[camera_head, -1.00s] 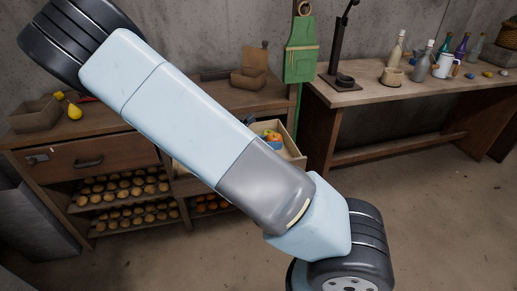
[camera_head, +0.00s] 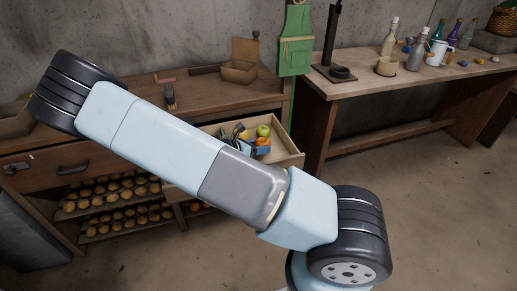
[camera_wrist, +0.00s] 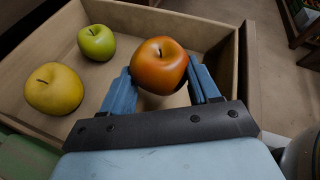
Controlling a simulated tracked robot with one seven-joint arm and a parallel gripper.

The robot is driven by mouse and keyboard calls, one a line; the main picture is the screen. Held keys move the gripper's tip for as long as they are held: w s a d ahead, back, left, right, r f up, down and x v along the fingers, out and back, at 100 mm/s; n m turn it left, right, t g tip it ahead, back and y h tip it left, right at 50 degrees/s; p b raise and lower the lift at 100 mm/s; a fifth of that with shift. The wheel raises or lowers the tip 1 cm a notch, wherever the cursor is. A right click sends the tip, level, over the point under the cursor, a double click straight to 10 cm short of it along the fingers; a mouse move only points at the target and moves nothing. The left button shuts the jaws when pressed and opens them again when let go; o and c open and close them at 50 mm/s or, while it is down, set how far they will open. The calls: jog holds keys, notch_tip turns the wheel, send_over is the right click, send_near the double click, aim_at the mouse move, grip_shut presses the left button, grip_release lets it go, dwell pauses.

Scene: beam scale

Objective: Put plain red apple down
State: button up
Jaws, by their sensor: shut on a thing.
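The plain red apple (camera_wrist: 159,65), orange-red in this light with a short dark stem, is between the two blue fingers of my gripper (camera_wrist: 160,84). My gripper is shut on it. In the wrist view the apple shows against the inside of an open wooden drawer (camera_wrist: 205,30); I cannot tell whether it touches the drawer floor. A green apple (camera_wrist: 96,43) and a yellow apple (camera_wrist: 54,89) lie in the drawer to its left. In the head view the drawer (camera_head: 287,155) is pulled out, and my arm hides part of it.
The wooden workbench (camera_head: 205,95) carries a small open box (camera_head: 239,72) and a brush (camera_head: 170,95). Trays of round buns (camera_head: 125,190) sit below. A second table (camera_head: 400,85) at the right holds bottles and a mug. The floor between is clear.

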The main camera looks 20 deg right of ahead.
jog(key=shift+f, duration=0.55)
jog(key=shift+s+f, duration=0.1)
jog(key=shift+f, duration=0.5)
jog(key=o, duration=0.7)
jog(key=shift+o, duration=0.6)
jog(key=shift+f, duration=0.15)
